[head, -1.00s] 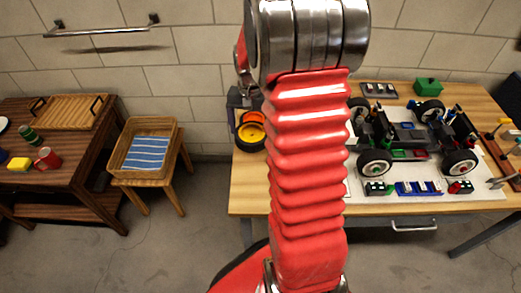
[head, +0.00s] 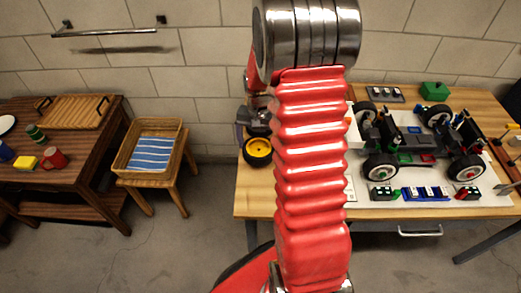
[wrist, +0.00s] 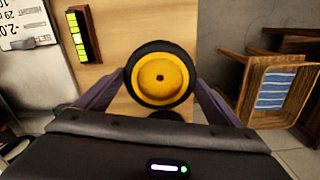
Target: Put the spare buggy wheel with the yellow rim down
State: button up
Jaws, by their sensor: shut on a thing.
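The spare buggy wheel has a black tyre and a yellow rim; it shows in the wrist view (wrist: 160,76) and in the head view (head: 257,152). My gripper (wrist: 160,88) is shut on it, with one finger on each side of the tyre. In the head view my gripper (head: 254,125) is at the left end of the workbench (head: 290,206), left of my red arm. The wheel is over the wood near that edge, with a dark shadow beside it. I cannot tell whether it touches the top.
The buggy (head: 415,140) stands on a white mat right of my arm, which hides part of the workbench. A stool with a basket (head: 124,160) holding a striped cloth stands left, across a floor gap. A yellow-green lit block (wrist: 84,35) lies near the wheel.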

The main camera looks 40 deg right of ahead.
aim_at(259, 150)
jog(key=shift+f, duration=1.85)
jog(key=o, duration=1)
jog(key=shift+f, duration=0.1)
notch_tip(259, 150, up, 12)
